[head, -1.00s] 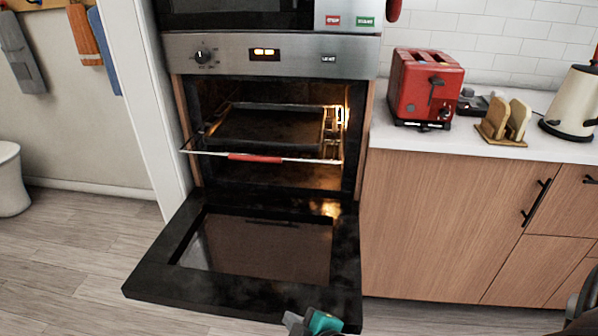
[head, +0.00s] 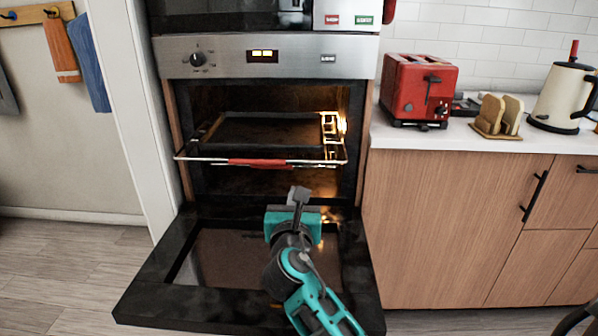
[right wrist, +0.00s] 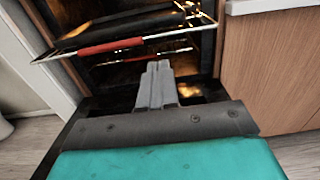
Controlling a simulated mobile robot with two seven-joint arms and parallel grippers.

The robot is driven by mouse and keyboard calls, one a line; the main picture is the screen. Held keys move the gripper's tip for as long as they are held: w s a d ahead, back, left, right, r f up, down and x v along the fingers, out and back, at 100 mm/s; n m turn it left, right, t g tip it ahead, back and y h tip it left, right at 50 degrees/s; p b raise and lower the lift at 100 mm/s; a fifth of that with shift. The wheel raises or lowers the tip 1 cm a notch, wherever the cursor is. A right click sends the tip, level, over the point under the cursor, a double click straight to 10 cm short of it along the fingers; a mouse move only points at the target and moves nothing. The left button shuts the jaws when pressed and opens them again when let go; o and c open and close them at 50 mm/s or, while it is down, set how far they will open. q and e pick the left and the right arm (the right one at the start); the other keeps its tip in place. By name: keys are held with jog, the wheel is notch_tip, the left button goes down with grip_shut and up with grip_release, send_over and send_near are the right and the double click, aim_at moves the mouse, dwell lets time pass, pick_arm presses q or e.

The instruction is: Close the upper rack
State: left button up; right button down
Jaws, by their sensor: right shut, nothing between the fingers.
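The upper rack (head: 205,158) is a wire rack with a red front bar (head: 260,162). It sticks out of the lit oven (head: 262,180), and a dark tray (head: 265,130) sits above it, farther inside. The oven door (head: 150,290) is folded down. My right gripper (head: 299,193) is shut and empty above the open door, below and a little right of the red bar, not touching it. In the right wrist view the shut fingers (right wrist: 157,68) point towards the oven, with the red bar (right wrist: 110,46) ahead to the left.
A wooden cabinet (head: 440,230) stands right of the oven, with a red toaster (head: 418,88), a toast holder (head: 497,117) and a kettle (head: 563,98) on its counter. A white wall edge (head: 130,110) is close on the left. The space before the rack is clear.

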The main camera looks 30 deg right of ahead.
aim_at(299, 162)
pick_arm(q)
jog(key=shift+s+f+b, duration=0.1)
jog(key=shift+f+b, duration=1.2)
jog(key=shift+f, duration=0.3)
pick_arm(e)
jog(key=shift+x, duration=6.15)
